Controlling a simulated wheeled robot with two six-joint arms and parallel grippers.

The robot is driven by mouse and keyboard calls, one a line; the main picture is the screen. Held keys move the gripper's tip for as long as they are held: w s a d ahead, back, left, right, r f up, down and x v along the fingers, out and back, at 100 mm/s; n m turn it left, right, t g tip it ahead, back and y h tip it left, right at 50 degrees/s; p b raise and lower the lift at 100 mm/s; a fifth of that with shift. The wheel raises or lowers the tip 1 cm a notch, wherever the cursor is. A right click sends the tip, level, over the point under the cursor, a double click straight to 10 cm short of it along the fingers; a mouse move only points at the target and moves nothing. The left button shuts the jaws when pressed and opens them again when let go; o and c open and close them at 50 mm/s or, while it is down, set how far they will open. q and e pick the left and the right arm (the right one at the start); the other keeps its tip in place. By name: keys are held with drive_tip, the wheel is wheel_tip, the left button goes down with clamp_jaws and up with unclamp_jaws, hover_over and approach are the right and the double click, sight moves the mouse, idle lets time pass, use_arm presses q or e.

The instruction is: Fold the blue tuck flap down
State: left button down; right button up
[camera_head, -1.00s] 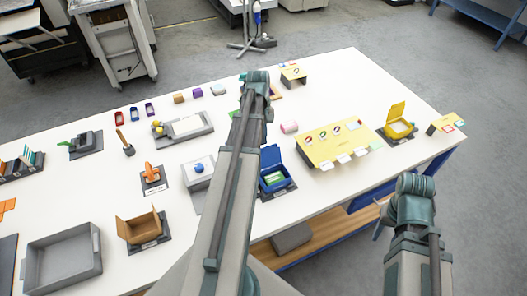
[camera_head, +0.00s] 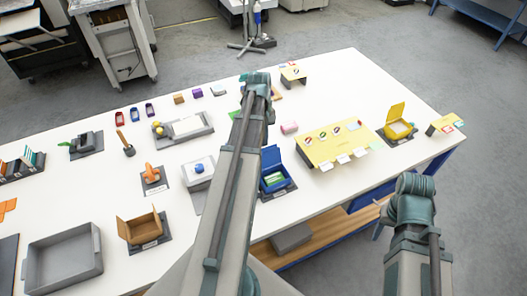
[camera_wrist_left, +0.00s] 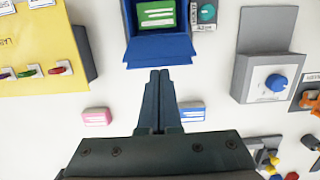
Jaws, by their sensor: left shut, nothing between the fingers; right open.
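The blue box (camera_head: 275,181) stands open on a dark base, right of my left arm in the head view. Its blue lid (camera_head: 270,156) stands up at the far side, and a green item (camera_head: 276,179) lies inside. In the left wrist view the box is at the top, with the green item (camera_wrist_left: 156,13) inside and the blue lid panel (camera_wrist_left: 160,51) nearest my fingers. My left gripper (camera_wrist_left: 158,75) is shut and empty, its tips a little short of that panel in the picture. Its fingers are hidden in the head view. My right gripper (camera_head: 383,211) is open at the right, mostly hidden by its wrist.
A yellow board (camera_head: 335,143) and a yellow open box (camera_head: 399,122) stand to the right. A grey stand with a blue knob (camera_head: 199,168) is left of my left arm. A cardboard box (camera_head: 140,229) and grey tray (camera_head: 62,258) are at the front left. A pink block (camera_head: 289,127) lies behind the blue box.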

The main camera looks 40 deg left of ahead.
use_arm(q)
drive_tip(key=shift+s+d, duration=0.15)
drive_tip(key=shift+d, duration=0.15)
idle(0.9)
drive_tip(key=shift+s+d, duration=0.2)
drive_tip(key=shift+d, duration=0.3)
idle(0.3)
drive_tip(key=shift+s+d+f, duration=0.1)
drive_tip(key=shift+s+d, duration=0.2)
drive_tip(key=shift+d, duration=0.25)
idle(0.4)
drive_tip(key=shift+s+d+f, duration=0.2)
drive_tip(key=shift+s+d, duration=0.2)
drive_tip(key=shift+d, duration=0.3)
drive_tip(key=shift+f+b, duration=0.1)
drive_tip(key=shift+b, duration=0.3)
idle(0.4)
drive_tip(key=shift+w+a+r+p, duration=0.1)
drive_tip(key=shift+a+r+p, duration=0.1)
drive_tip(key=shift+r+p, duration=0.85)
